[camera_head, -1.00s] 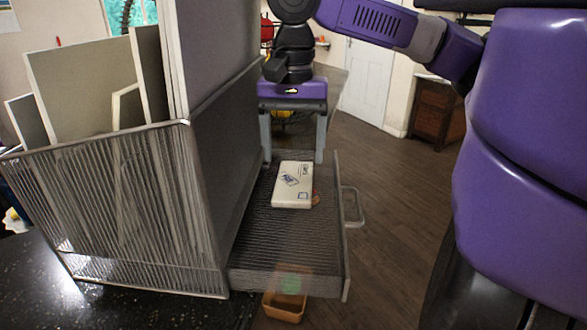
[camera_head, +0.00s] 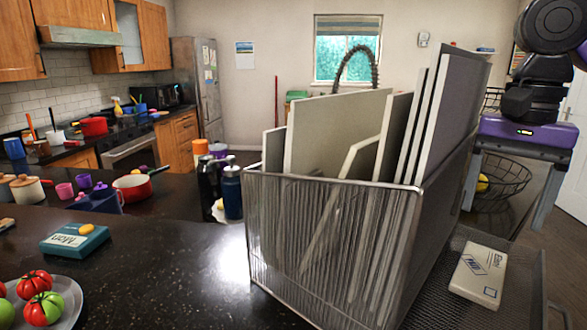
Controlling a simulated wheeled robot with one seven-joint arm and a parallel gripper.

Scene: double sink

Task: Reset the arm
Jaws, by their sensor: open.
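My gripper (camera_head: 504,218) is at the right side of the head view, with its purple palm above and its two grey fingers pointing down, spread apart. Nothing shows between the fingers. It appears over or behind a white printed packet (camera_head: 479,275). The packet lies flat in an open mesh drawer (camera_head: 432,311), whose right part is cut off by the picture edge. Part of my arm shows above the gripper at the upper right.
A mesh file holder (camera_head: 330,240) with several upright boards stands on the dark counter (camera_head: 190,262), left of the gripper. Bottles (camera_head: 232,195), a plate (camera_head: 75,300) of tomatoes, a teal box (camera_head: 75,241) and pots are further left. A wire basket (camera_head: 500,178) stands behind the gripper.

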